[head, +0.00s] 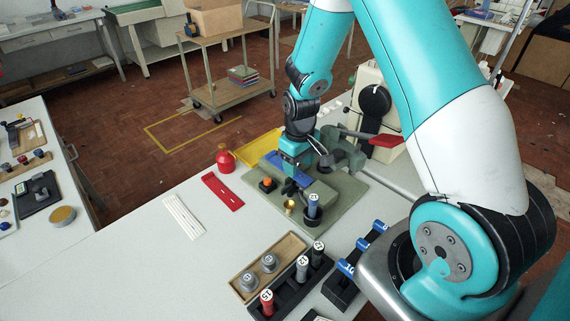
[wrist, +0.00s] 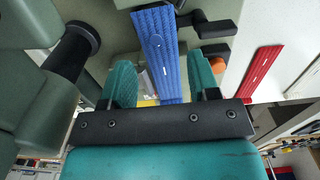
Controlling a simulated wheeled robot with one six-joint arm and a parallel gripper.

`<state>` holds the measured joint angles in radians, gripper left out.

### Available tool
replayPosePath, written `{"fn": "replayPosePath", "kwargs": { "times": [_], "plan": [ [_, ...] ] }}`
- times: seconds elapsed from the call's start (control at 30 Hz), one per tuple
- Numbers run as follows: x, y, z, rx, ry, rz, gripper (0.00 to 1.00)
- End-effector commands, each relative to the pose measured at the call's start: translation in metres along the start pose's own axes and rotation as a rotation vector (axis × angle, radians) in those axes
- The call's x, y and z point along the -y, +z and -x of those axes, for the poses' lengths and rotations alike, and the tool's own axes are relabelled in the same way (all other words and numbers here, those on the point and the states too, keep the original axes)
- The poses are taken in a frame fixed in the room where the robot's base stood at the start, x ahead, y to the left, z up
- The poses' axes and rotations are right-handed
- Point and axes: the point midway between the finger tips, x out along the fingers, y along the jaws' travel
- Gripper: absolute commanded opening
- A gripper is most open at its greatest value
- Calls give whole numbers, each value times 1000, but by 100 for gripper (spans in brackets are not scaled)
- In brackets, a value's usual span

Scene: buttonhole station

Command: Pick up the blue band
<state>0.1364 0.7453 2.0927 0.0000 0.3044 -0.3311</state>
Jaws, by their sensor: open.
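In the wrist view the ribbed blue band (wrist: 159,40) runs lengthwise between my two teal fingers. My gripper (head: 294,166) is open and points down over the band. The wrist view shows the gripper's fingers (wrist: 161,70) apart, one on each side of the band, with a gap on both sides. I cannot tell how far the fingertips are above the plate.
A red band (head: 222,191) and a white band (head: 183,215) lie on the table to the left. The grey-green machine (head: 343,148) stands right beside my gripper. Stamp racks (head: 290,290) fill the front.

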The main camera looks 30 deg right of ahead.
Motion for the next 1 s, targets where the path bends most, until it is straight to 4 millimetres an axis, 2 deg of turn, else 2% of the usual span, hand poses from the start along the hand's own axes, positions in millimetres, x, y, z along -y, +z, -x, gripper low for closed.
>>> {"fn": "replayPosePath", "kwargs": {
  "times": [0.17,0.4,0.43,0.57,0.6,0.67,1.0],
  "plan": [
    [0,0,-20,1,0,0,55],
    [0,-1,-23,-1,0,0,55],
    [0,0,-23,-1,0,0,53],
    [0,0,-23,-1,0,0,23],
    [0,0,-23,-1,0,0,19],
    [0,0,-23,-1,0,0,16],
    [0,-1,-16,-3,1,0,15]
  ]
}}
